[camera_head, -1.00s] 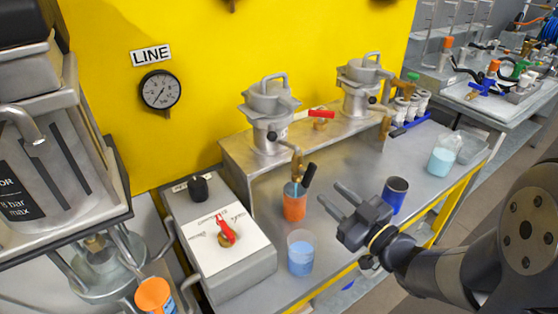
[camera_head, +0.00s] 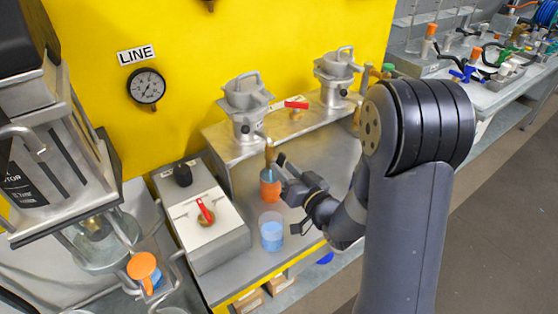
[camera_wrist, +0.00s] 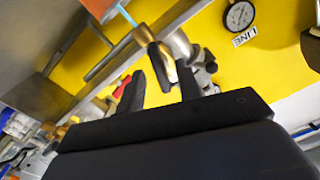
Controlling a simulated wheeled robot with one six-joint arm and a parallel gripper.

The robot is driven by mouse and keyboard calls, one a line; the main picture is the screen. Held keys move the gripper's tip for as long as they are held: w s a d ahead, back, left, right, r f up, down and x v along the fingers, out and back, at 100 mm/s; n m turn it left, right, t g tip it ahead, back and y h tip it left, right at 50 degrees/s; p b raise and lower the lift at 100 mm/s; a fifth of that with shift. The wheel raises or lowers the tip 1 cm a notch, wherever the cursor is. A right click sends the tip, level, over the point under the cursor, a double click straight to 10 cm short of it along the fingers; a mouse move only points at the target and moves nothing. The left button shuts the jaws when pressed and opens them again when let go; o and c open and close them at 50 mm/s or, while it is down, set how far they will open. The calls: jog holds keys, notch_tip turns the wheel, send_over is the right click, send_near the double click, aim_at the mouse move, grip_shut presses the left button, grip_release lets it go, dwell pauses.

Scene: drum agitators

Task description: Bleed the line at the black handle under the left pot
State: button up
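The left pot (camera_head: 245,105) stands on the metal shelf, with a brass tap (camera_head: 269,149) below it. A light-blue streak runs from the tap's outlet into an orange cup (camera_head: 270,190); it also shows in the wrist view (camera_wrist: 127,15). My gripper (camera_head: 279,168) is beside the tap, fingers apart and pointing at it. In the wrist view the black handle (camera_wrist: 158,58) on the brass tap lies in the gap between my fingertips (camera_wrist: 161,70). Whether either finger touches it, I cannot tell. In the head view my fingers largely hide the handle.
A clear beaker of blue liquid (camera_head: 271,232) stands just in front of the orange cup, below my gripper. A grey box with a red lever (camera_head: 204,211) is at left. The LINE gauge (camera_head: 146,86) hangs on the yellow wall. A red-handled valve (camera_head: 296,104) sits between the pots.

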jog(key=shift+x, duration=1.45)
jog(key=shift+c, duration=0.2)
grip_shut()
